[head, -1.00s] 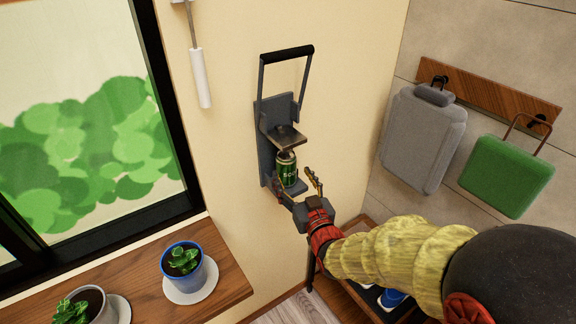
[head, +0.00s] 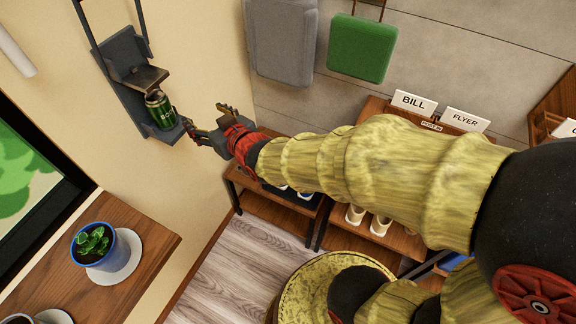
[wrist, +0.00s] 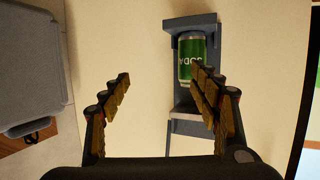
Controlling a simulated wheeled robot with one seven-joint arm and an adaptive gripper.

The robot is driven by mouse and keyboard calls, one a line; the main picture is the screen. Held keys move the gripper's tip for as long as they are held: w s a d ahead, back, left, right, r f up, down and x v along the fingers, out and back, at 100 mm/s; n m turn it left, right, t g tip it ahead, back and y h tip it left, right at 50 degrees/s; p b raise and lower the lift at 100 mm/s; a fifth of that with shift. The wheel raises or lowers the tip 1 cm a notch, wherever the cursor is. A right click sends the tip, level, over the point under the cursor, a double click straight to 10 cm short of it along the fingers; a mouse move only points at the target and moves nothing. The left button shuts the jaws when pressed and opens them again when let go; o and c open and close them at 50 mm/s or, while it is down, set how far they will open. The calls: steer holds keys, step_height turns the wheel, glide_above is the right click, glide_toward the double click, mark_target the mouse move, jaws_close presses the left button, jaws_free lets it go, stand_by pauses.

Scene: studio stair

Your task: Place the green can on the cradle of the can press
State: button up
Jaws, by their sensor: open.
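The green can (head: 160,111) stands upright on the cradle (head: 168,134) at the bottom of the grey can press (head: 122,60), under its pressing plate (head: 146,79). The press is fixed to the wall. My gripper (head: 206,117) is open and empty, to the right of the can and apart from it. The right finger there overlaps the can's edge in the picture.
A potted plant (head: 98,246) stands on the wooden sill (head: 150,245) at lower left. A grey bag (head: 281,40) and a green bag (head: 362,47) hang on the right wall. A low shoe rack (head: 285,208) stands below my arm.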

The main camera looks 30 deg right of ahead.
steer(key=s+d+r+m+g+h, duration=0.1)
steer(key=s+d+g, duration=0.3)
steer(key=s, duration=0.8)
steer(key=s+d+r+m+g+h, duration=0.1)
steer(key=s+d+g, duration=0.3)
steer(key=s, duration=0.9)
steer(key=shift+s+d+r+m+h, duration=0.25)
steer(key=shift+d+h, duration=0.25)
steer(key=shift+d, duration=0.35)
